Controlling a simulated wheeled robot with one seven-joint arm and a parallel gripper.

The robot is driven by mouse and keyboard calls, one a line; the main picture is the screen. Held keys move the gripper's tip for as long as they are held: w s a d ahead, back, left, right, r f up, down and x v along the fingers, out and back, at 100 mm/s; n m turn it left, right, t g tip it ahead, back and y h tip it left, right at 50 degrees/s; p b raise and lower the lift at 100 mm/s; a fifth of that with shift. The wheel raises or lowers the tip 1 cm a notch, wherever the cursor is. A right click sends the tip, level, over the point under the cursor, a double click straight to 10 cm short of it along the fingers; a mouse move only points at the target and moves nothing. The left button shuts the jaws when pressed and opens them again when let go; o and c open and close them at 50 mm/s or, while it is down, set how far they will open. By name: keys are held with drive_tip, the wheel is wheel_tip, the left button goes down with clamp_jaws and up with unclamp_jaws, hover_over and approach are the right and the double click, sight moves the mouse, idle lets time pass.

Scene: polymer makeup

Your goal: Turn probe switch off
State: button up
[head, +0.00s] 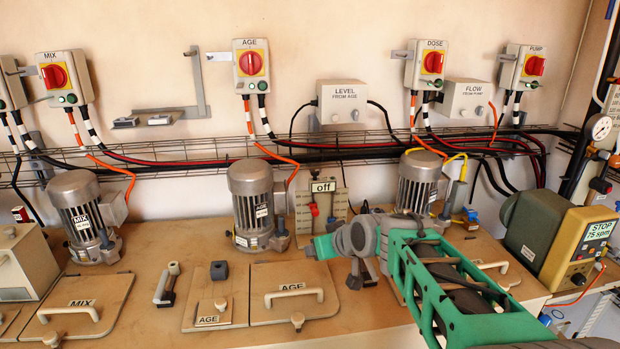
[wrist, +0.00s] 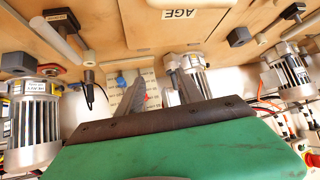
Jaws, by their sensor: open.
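The likely probe switch is a red toggle (head: 314,209) on a beige upright panel (head: 339,208), below a label reading "off" (head: 323,186). In the wrist view the panel (wrist: 113,101) is upside down and partly covered by one finger, with a little red beside that finger. My gripper (wrist: 163,77) has its two dark fingers spread apart, with nothing held between them. In the head view my green hand is in front of and below the panel, apart from it; its fingers cannot be made out clearly.
The AGE motor (head: 251,204) stands left of the panel and another motor (head: 416,184) stands right. The AGE lid (head: 292,276) with its handle lies on the bench in front. Cables and a wire tray (head: 190,160) run along the wall behind.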

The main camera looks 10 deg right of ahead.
sight(317, 174)
drive_tip(key=w+r+t+y, duration=0.1)
drive_tip(key=w+r+t, duration=0.1)
drive_tip(key=w, duration=0.6)
drive_tip(key=w+d+r+n+t+y, duration=0.1)
drive_tip(key=w+r+t, duration=0.1)
drive_tip(key=w, duration=0.6)
drive_tip(key=w+d+r+t+y, duration=0.1)
drive_tip(key=w+r+t, duration=0.2)
drive_tip(key=w, duration=0.5)
drive_tip(key=shift+w+d+r+y, duration=0.1)
drive_tip(key=shift+w+r+y, duration=0.15)
drive_tip(key=shift+r+y, duration=0.2)
clamp_jaws()
